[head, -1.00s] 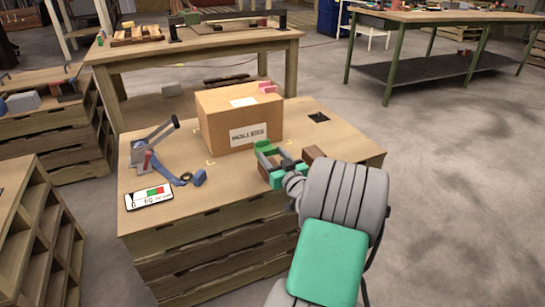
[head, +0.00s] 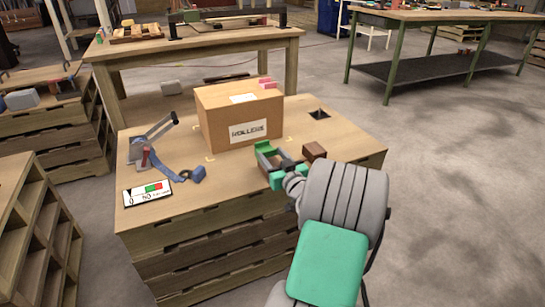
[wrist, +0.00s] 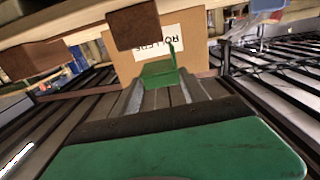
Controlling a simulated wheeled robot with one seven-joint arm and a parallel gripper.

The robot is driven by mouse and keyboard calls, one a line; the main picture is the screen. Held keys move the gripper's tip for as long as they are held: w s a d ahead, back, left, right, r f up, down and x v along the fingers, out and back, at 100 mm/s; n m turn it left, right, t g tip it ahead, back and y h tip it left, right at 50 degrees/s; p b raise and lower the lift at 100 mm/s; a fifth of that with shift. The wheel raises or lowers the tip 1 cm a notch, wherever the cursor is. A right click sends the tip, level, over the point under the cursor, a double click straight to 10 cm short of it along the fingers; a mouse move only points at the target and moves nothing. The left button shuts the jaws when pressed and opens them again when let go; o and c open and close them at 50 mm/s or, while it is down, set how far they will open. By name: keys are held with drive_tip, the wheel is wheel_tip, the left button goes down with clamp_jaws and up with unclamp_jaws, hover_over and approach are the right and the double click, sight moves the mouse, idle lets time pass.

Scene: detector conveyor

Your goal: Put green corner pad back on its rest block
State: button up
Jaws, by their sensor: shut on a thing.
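The green corner pad (head: 264,148) is held at the tip of my gripper (head: 272,161), over the near right part of the crate-like table. In the wrist view the pad (wrist: 160,75) sits between the two grey fingers of my gripper (wrist: 160,92), with a thin upright flange. A brown block (head: 314,151) stands just right of my gripper. The wrist view shows this brown block (wrist: 133,27) and another brown block (wrist: 30,60); I cannot tell which is the rest block. The pad appears apart from both.
A cardboard box marked ROLLERS (head: 240,118) stands right behind the pad. A blue strap tool with a lever (head: 150,150) and a gauge card (head: 147,193) lie on the left. The front middle of the tabletop (head: 225,195) is clear.

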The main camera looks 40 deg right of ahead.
drive_tip(key=shift+f+b, duration=2)
drive_tip(key=shift+b, duration=0.05)
drive_tip(key=o, duration=1.5)
drive_tip(key=shift+r, duration=0.1)
drive_tip(key=shift+s, duration=0.1)
drive_tip(key=p+v, duration=0.1)
drive_tip(key=v, duration=0.6)
drive_tip(key=shift+s+a, duration=0.1)
drive_tip(key=shift+s, duration=0.2)
